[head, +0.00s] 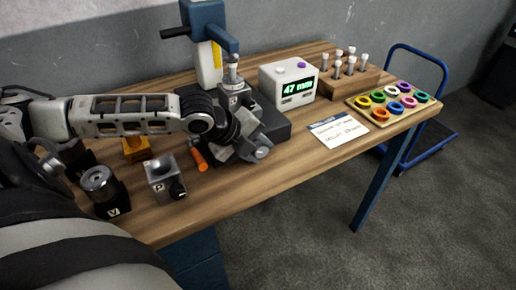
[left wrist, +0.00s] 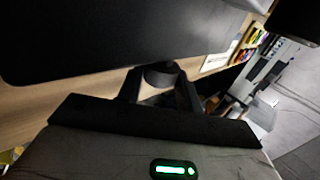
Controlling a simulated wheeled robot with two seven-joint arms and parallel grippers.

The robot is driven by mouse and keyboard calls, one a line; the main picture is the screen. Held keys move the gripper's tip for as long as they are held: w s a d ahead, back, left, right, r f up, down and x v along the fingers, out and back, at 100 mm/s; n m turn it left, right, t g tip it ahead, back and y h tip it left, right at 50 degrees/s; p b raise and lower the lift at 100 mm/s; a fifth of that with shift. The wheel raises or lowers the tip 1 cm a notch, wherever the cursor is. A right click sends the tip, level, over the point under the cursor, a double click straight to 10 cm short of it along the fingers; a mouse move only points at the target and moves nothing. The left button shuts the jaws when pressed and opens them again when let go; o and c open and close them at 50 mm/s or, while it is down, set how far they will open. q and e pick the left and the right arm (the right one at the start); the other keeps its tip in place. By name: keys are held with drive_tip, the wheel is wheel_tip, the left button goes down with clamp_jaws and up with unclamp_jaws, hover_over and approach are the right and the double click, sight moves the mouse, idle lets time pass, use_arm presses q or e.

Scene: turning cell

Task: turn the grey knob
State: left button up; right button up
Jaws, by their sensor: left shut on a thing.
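My left gripper (head: 243,138) reaches over the table to the front of the dark base (head: 279,124) of the blue press. In the left wrist view its two fingers (left wrist: 161,88) are shut on a round knob (left wrist: 160,72), which looks dark grey in the shade. The knob sticks out from a large dark surface, apparently the press base. In the head view the gripper hides the knob, and its turn angle cannot be told. My right gripper is not in view.
A white display box (head: 287,84) reads 47 mm beside the press. A grey block (head: 159,171), a black block with a round metal top (head: 101,184) and an orange-handled tool (head: 199,160) stand or lie near my arm. A paper card (head: 338,131) lies to the right.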

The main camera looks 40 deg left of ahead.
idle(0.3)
use_arm(q)
drive_tip(key=o, duration=1)
drive_tip(key=shift+r, duration=0.1)
